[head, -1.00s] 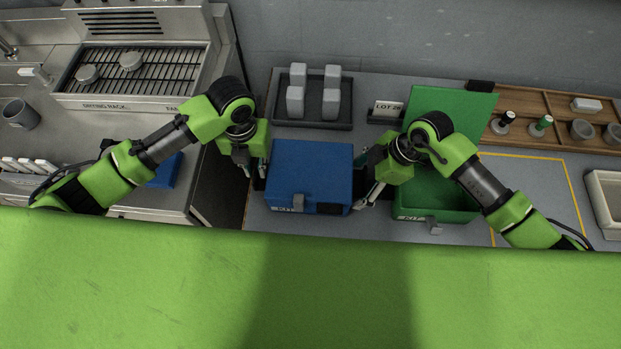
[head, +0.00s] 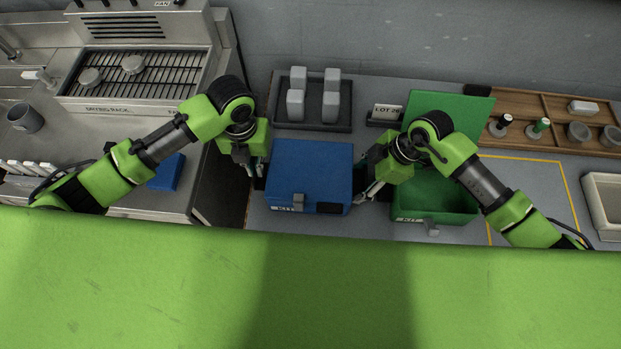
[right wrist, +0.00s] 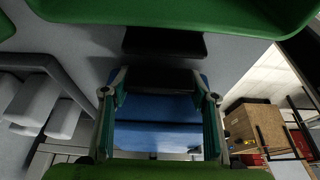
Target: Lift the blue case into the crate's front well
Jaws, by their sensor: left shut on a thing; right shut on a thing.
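The blue case (head: 309,170), lid closed and marked KIT, is level between my two grippers at the middle of the counter. I cannot tell whether its underside touches the counter. My left gripper (head: 257,178) is shut on its left side. My right gripper (head: 366,193) is shut on its right side. In the right wrist view, the right fingers (right wrist: 160,115) stand either side of a dark handle (right wrist: 160,79) with the blue case (right wrist: 158,137) beyond. The gripped part on the left is mostly hidden. I cannot make out a crate with a front well for certain.
An open green case (head: 433,205) stands close on the right, partly behind my right arm. A dark tray (head: 313,124) with grey blocks lies behind. A cream bin (head: 590,190) is at the far right. A steel unit with a drying rack (head: 130,78) stands left.

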